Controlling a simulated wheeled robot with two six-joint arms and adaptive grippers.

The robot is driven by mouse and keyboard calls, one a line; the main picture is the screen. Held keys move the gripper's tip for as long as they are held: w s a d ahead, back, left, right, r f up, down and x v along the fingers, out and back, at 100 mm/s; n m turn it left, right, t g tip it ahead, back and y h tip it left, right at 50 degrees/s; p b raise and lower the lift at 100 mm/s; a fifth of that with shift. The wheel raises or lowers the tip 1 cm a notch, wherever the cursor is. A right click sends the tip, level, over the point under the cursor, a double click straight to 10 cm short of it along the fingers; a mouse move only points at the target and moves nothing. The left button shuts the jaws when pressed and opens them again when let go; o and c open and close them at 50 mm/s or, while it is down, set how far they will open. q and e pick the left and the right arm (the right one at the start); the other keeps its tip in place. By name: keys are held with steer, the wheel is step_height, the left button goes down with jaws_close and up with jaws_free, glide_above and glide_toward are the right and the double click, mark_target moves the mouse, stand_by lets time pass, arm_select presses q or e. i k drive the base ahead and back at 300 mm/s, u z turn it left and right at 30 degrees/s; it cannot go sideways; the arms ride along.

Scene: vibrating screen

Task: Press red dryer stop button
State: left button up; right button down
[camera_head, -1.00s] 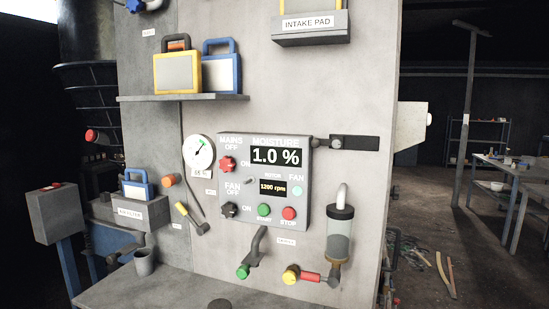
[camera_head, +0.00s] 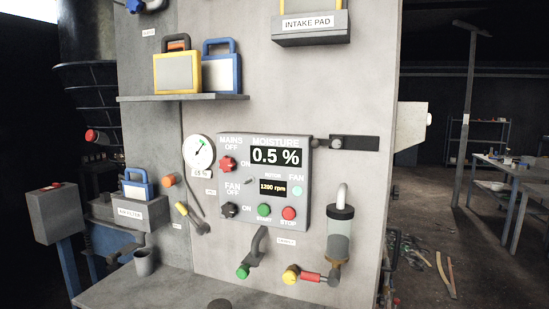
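The red stop button (camera_head: 288,213) is at the lower right of the grey control panel (camera_head: 222,180), above the label STOP. A green start button (camera_head: 264,210) is just left of it. The moisture display (camera_head: 277,157) on the panel reads 0.5 %. The rotor display (camera_head: 272,188) reads 1280 rpm. A pale green fan lamp (camera_head: 297,188) shows at the right. A red mains knob (camera_head: 228,164) and a black fan knob (camera_head: 229,210) sit at the panel's left. Neither of my grippers is in view.
A dark latch bar (camera_head: 352,142) sticks out right of the panel. Below are a green-tipped lever (camera_head: 253,256), a red and yellow valve handle (camera_head: 304,276) and a glass cylinder (camera_head: 338,241). A grey ledge (camera_head: 180,292) runs along the bottom. The floor at right is partly open.

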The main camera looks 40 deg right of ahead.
mark_target(289, 213)
steer(key=z, duration=1.25)
